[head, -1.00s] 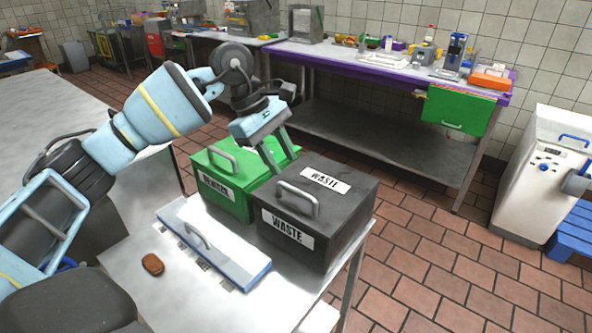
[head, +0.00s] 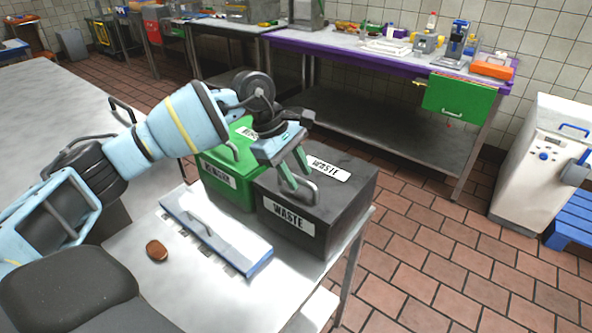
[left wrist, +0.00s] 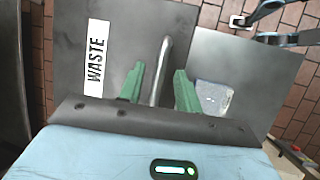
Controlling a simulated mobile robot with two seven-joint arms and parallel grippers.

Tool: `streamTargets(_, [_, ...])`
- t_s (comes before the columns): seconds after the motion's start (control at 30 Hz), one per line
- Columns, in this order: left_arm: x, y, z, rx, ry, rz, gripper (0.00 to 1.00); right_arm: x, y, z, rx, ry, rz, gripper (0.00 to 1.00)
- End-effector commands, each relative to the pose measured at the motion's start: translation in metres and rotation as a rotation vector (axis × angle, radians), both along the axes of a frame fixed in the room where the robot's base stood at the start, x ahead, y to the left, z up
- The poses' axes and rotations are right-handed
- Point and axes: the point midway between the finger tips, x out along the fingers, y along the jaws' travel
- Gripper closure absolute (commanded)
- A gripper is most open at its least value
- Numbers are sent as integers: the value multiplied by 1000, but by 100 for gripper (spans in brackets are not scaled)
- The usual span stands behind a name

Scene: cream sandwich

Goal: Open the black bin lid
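The black bin (head: 345,212) stands on the metal table's right end, with its lid (head: 352,167) shut. The lid has a white WASTE label and a grey bar handle (head: 312,191). My left gripper (head: 296,170) is over the lid at the handle, its green fingers pointing down. In the left wrist view the handle (left wrist: 160,70) runs between the two open fingers (left wrist: 158,86), with a gap visible on either side. Contact is not clear. The WASTE label (left wrist: 95,57) also shows there, left of the fingers. My right gripper is not in view.
A green bin (head: 228,190) stands close on the left of the black bin. A white-and-blue flat case (head: 222,238) and a small brown item (head: 157,250) lie in front on the metal table (head: 205,290). Tiled floor is open to the right.

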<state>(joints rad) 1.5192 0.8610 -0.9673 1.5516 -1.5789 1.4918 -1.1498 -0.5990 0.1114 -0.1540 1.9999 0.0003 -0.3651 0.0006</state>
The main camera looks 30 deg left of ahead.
Motion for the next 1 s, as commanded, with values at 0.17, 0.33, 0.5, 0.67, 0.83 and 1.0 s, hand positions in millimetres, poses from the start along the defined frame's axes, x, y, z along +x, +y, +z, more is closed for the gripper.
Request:
streamTargets(0.17, [0, 0, -1, 0, 0, 0, 66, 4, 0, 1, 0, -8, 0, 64])
streamTargets(0.33, [0, 0, -1, 0, 0, 0, 76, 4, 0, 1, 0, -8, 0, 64])
streamTargets(0.5, [0, 0, -1, 0, 0, 0, 98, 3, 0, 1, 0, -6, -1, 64])
streamTargets(0.67, [0, 0, -1, 0, 0, 0, 100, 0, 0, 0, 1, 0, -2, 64])
streamTargets(0.83, [0, 0, -1, 0, 0, 0, 100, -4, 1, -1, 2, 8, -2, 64])
streamTargets(1.0, [1, 8, -2, 1, -1, 1, 100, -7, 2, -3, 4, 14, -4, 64])
